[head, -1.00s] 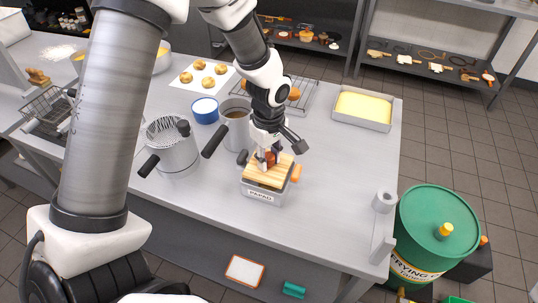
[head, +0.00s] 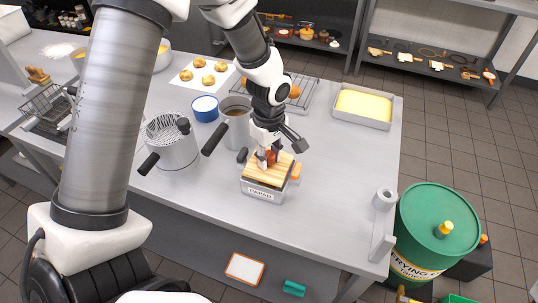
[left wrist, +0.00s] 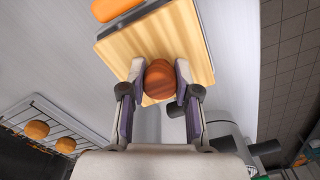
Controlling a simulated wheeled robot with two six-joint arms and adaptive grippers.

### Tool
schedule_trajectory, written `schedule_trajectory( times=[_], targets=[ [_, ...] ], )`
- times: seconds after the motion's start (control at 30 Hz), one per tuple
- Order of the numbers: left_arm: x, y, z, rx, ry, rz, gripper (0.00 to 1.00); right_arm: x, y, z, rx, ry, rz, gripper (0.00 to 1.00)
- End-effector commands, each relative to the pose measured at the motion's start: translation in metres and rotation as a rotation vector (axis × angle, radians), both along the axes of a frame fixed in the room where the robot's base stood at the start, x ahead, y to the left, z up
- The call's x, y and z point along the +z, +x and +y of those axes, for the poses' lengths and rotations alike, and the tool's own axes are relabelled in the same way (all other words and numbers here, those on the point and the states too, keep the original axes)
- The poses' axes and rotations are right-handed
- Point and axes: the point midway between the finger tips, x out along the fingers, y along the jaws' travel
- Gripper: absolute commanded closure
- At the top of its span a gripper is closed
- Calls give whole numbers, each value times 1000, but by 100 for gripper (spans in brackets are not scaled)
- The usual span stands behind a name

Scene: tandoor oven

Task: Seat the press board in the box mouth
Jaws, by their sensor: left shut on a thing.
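The press board (head: 257,167) is a pale wooden slab with a round brown knob (left wrist: 159,80). My left gripper (head: 268,157) is shut on the knob from above, with one finger on each side. The box (head: 261,193) is a small metal one marked PAPAD, with an orange handle (head: 296,171) at its right. The board lies over the box mouth, and a dark gap shows under its front edge. In the left wrist view the board (left wrist: 190,35) hides the mouth; I cannot tell how deep it sits. My right gripper is out of view.
A pot (head: 238,123) of brown liquid and a perforated pot (head: 172,146) stand left of the box, beside a blue bowl (head: 205,108). A yellow-filled tray (head: 363,106) is behind right. The table (head: 335,180) right of the box is clear.

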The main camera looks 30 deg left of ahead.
Motion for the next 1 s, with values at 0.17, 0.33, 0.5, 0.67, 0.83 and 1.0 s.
schedule_trajectory(
  times=[0.17,0.33,0.5,0.67,0.83,1.0],
  targets=[
    [-6,0,0,0,0,0,100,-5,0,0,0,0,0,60],
    [-10,0,0,0,0,0,100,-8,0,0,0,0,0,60],
    [-14,0,0,0,0,0,100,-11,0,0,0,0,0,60],
    [-18,0,0,0,0,0,100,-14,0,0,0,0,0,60],
    [-20,0,0,0,0,0,58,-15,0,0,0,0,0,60],
    [-20,0,0,0,0,0,40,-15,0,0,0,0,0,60]
  ],
)
